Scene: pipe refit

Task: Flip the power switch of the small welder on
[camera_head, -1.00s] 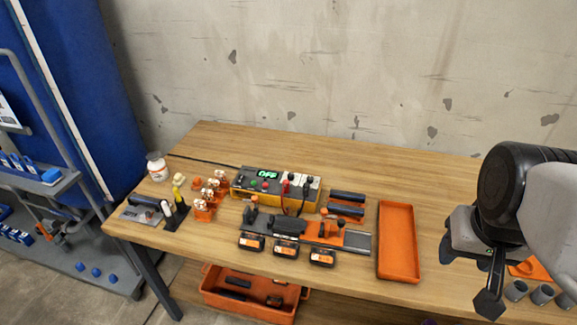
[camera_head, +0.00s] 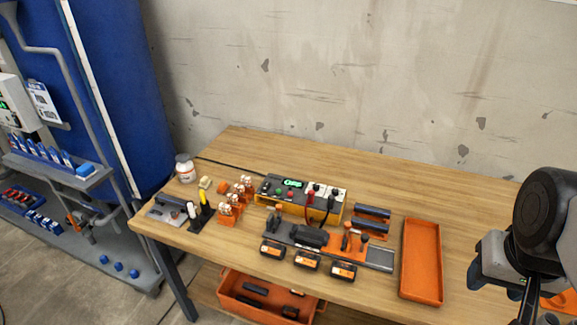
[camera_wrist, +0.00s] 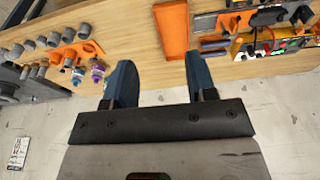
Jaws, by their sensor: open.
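Which part is the power switch I cannot tell. In the wrist view the welder (camera_wrist: 275,45) shows at the upper right. In the head view my arm is at the right edge.
An orange tray (camera_head: 421,258) lies right of the welder. A rail fixture (camera_head: 328,243) with clamps and several orange-black blocks lies in front of it. An orange rack (camera_wrist: 68,50) with grey pipe pieces is at the wrist view's left.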

